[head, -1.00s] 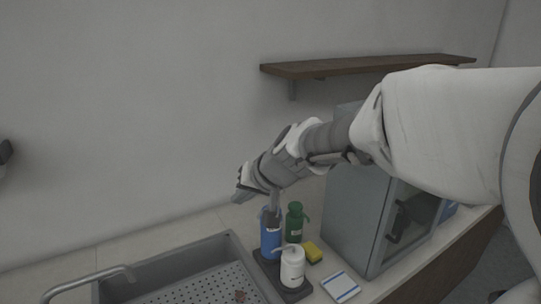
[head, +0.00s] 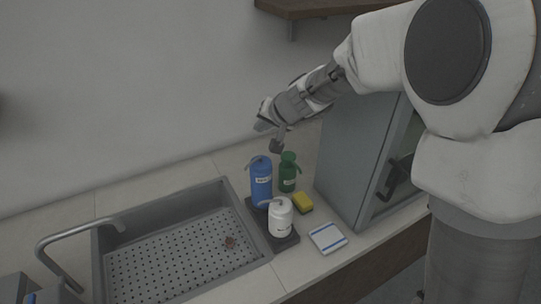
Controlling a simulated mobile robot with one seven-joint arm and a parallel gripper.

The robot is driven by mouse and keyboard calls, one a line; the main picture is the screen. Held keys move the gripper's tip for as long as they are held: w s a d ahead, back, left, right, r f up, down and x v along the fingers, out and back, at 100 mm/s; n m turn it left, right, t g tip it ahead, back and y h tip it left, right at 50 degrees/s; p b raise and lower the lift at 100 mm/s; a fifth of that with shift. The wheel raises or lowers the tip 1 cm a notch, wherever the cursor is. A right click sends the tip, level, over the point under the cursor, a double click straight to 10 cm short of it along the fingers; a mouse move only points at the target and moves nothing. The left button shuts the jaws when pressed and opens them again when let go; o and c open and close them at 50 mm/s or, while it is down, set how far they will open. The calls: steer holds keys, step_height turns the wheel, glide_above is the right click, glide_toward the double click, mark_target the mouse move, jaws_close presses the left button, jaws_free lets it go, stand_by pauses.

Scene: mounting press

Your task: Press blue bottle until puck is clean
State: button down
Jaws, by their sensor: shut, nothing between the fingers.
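The blue bottle (head: 261,186) stands upright at the back of a dark tray (head: 290,241), beside the sink, with its spout at the top. My gripper (head: 276,147) is shut and empty, above and slightly right of the blue bottle's top, apart from it as far as I can tell. A small reddish-brown round piece, likely the puck (head: 230,242), lies on the perforated floor of the sink (head: 165,262). Its surface is too small to judge in detail.
A white bottle (head: 280,219) stands at the front of the tray. A green bottle (head: 288,176), a yellow sponge (head: 303,202) and a white cloth with blue stripes (head: 327,238) are to the right. A grey cabinet (head: 352,160) stands further right. A faucet (head: 80,236) reaches over the sink's left side.

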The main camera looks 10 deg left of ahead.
steer(key=shift+f, duration=0.1)
stand_by(0.3)
steer(key=b, duration=0.6)
glide_above(262, 165)
step_height(262, 165, down, 8)
steer(key=shift+w+r, duration=0.1)
steer(key=shift+r, duration=0.15)
steer(key=shift+f+b, duration=0.6)
steer(key=shift+b, duration=0.35)
steer(key=shift+f, duration=0.1)
stand_by(0.7)
steer(key=shift+f+b, duration=0.3)
steer(key=shift+b, duration=0.25)
steer(key=shift+f+b, duration=0.5)
steer(key=shift+b, duration=0.15)
stand_by(0.5)
steer(key=shift+r+p, duration=0.7)
steer(key=shift+r, duration=0.2)
